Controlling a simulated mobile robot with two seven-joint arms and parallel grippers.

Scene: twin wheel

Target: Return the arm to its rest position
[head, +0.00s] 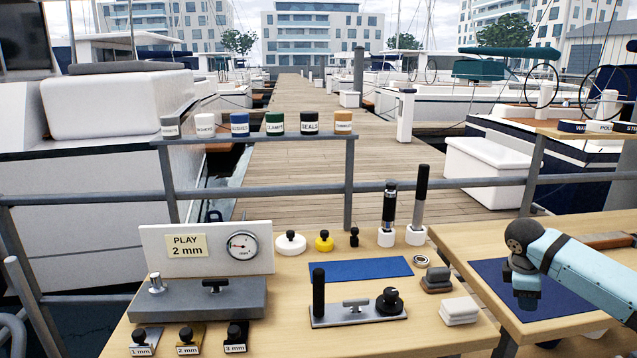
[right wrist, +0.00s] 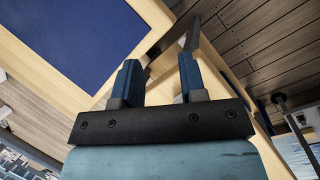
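My right arm (head: 588,272) is light blue with a black joint and reaches in from the right edge of the head view. Its gripper (head: 526,292) hangs over the dark blue mat (head: 490,270) on the right table. In the right wrist view the two blue fingers of the right gripper (right wrist: 160,80) stand apart with nothing between them. The same blue mat (right wrist: 75,35) and the wooden table edge show beyond them. My left arm and left gripper are not in view.
The left table (head: 290,300) holds a gauge stand (head: 205,250), a second blue mat (head: 360,269), a grey fixture (head: 357,308), several weights and two black-handled tools. A railing (head: 460,183) runs behind. A gap separates the two tables near the front.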

